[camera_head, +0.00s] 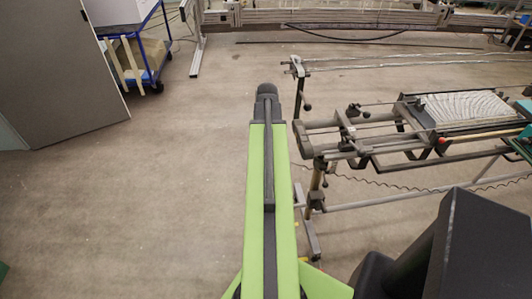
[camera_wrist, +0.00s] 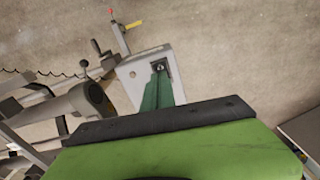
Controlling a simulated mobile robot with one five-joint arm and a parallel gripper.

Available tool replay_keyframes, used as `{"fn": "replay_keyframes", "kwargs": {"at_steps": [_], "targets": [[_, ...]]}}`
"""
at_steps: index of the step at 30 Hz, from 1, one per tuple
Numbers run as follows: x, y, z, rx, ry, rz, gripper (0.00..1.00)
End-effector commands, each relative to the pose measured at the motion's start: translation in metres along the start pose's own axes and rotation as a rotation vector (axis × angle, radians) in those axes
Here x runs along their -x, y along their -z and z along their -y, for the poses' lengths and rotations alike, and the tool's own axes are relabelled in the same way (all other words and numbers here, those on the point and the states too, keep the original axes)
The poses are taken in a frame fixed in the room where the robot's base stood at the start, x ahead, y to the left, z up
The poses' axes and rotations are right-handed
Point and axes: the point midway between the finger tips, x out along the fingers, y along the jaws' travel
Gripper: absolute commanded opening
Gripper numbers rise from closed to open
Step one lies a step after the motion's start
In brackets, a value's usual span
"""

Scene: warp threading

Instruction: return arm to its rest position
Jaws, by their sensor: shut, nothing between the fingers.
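My green arm link with a dark centre strip stretches forward through the middle of the head view and ends in a rounded dark part. No gripper fingers can be made out in either view. In the wrist view, a green panel of mine with a black edge fills the bottom. Beyond it are a pale grey block and a narrow green piece above the floor; I cannot tell what these are. The loom frame (camera_head: 375,158), with dark bars and clamps, stands to the right of my arm in the head view.
A pale woven piece (camera_head: 463,108) lies on the loom at the right. A blue trolley (camera_head: 148,48) and a grey panel (camera_head: 58,65) stand at the upper left. A long metal frame (camera_head: 330,18) crosses the back. The floor (camera_head: 140,205) left of my arm is clear.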

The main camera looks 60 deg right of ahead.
Motion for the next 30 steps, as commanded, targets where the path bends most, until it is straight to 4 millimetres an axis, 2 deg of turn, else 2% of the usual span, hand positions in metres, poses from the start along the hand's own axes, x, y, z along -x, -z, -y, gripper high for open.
{"fn": "replay_keyframes", "kwargs": {"at_steps": [1, 5, 19, 21, 23, 25, 26, 28, 30], "targets": [[0.010, 0.000, 0.000, 0.000, 0.000, 0.000, 0.00], [0.020, 0.000, 0.000, 0.000, 0.000, 0.000, 0.00], [0.018, 0.000, 0.000, 0.000, 0.000, 0.000, 0.00], [0.018, 0.000, 0.006, 0.010, 0.000, 0.000, 0.00], [0.018, 0.001, 0.025, 0.042, 0.000, 0.000, 0.00], [0.018, 0.001, 0.065, 0.110, 0.001, 0.000, 0.00], [0.018, -0.001, 0.087, 0.149, 0.001, 0.000, 0.00], [0.018, -0.011, 0.147, 0.253, 0.000, 0.000, 0.00], [0.018, -0.030, 0.207, 0.362, 0.000, 0.000, 0.00]]}}
